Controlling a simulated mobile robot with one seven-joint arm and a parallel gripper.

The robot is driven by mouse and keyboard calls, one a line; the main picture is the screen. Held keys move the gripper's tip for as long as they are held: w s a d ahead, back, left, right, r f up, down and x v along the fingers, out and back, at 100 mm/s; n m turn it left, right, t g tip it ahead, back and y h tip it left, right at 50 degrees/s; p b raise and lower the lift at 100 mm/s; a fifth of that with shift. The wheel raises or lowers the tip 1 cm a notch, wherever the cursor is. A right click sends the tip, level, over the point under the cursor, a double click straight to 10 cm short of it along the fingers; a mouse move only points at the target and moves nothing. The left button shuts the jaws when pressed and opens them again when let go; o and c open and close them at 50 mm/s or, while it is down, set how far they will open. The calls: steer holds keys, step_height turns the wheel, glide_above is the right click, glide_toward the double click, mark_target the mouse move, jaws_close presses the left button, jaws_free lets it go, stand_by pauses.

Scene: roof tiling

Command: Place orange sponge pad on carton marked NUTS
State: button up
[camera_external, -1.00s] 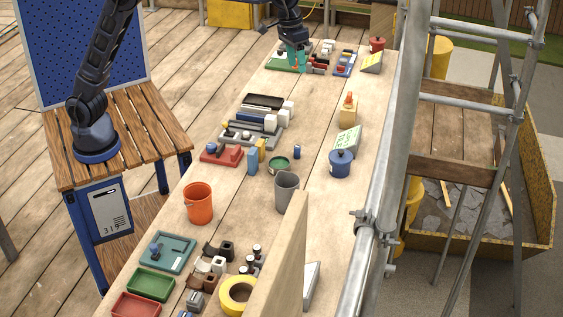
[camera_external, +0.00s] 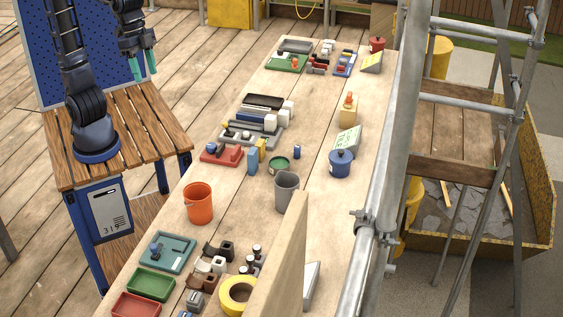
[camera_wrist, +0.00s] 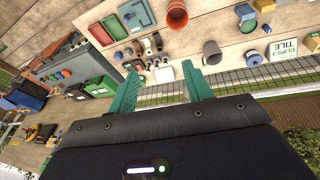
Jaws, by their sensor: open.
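My gripper (camera_external: 142,68) is open and empty, hanging high at the upper left, apart from the workbench. Its teal fingers are spread in the wrist view (camera_wrist: 160,92). A small orange object (camera_external: 295,62) sits on a green tray (camera_external: 277,66) at the bench's far end. Another orange object (camera_external: 348,99) sits on a tan block (camera_external: 348,116) on the right side. I cannot tell which, if either, is the orange sponge pad. No NUTS marking is legible.
A carton marked CLIPS TILE (camera_wrist: 284,48) shows in the wrist view. An orange bucket (camera_external: 198,204), a grey cup (camera_external: 287,193) and a blue pot (camera_external: 341,163) stand on the bench. An upright board (camera_external: 283,255) and scaffold poles (camera_external: 385,165) border the right side.

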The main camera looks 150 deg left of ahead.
steer(key=s+d+f+m, duration=0.3)
steer(key=s+d+f, duration=0.3)
steer(key=s+d, duration=0.2)
steer(key=s+d+f+m+t, duration=0.1)
steer(key=s+d+f+m, duration=0.3)
steer(key=s+d+f, duration=0.3)
steer(key=s, duration=0.5)
steer(key=shift+d+h, duration=0.3)
steer(key=shift+d, duration=0.1)
